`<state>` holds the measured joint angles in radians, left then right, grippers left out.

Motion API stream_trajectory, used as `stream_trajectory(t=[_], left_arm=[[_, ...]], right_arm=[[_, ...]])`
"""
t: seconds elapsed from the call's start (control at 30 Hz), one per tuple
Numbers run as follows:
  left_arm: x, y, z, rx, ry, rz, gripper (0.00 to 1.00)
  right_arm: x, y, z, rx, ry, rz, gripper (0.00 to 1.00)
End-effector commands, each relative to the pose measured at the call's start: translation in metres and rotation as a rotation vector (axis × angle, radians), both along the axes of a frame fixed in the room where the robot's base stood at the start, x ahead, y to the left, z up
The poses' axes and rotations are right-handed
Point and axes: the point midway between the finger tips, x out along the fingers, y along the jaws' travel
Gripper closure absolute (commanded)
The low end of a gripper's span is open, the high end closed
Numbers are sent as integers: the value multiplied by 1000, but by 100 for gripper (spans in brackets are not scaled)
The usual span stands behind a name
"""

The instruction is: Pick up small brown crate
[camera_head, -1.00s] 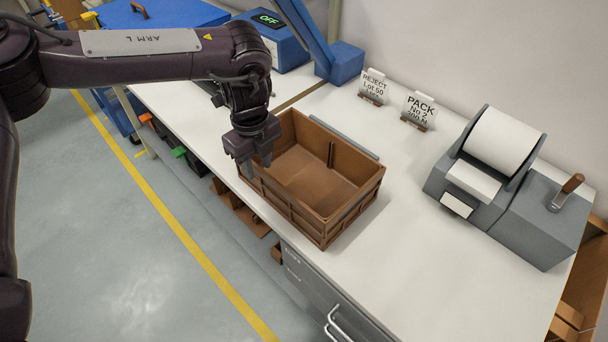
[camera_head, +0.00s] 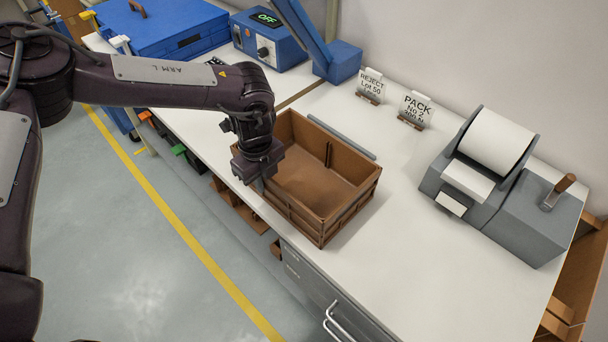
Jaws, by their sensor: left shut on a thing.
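The small brown crate (camera_head: 322,229) sits upright on the white worktop near its front edge. It looks empty inside. My left gripper (camera_head: 260,186) is at the crate's left end, low over the near left wall, and is shut on that wall. The fingertips are mostly hidden by the gripper body and the crate wall. My right gripper is not in view.
A grey label printer (camera_head: 482,178) stands at the right. A REJECT sign (camera_head: 371,85) and a PACK sign (camera_head: 415,108) stand behind the crate. A blue device (camera_head: 268,42) reading OFF and a blue case (camera_head: 160,28) are at the back left. The worktop (camera_head: 420,240) right of the crate is clear.

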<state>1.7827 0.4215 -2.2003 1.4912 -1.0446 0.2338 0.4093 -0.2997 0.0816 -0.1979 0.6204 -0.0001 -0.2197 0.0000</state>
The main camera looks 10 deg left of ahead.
Motion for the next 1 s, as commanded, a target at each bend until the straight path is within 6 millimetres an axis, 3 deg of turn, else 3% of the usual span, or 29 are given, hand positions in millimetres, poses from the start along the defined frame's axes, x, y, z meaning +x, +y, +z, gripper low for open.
stream_trajectory(t=[0.43,0.63,0.77,1.0], left_arm=[[1,-1,2,-2,-2,0,100],[2,0,15,-3,-4,0,100],[2,-1,36,-4,-6,0,100],[2,-1,100,-5,-9,0,100]], right_arm=[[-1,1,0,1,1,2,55],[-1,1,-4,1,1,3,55],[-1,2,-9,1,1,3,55],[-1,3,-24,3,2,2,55]])
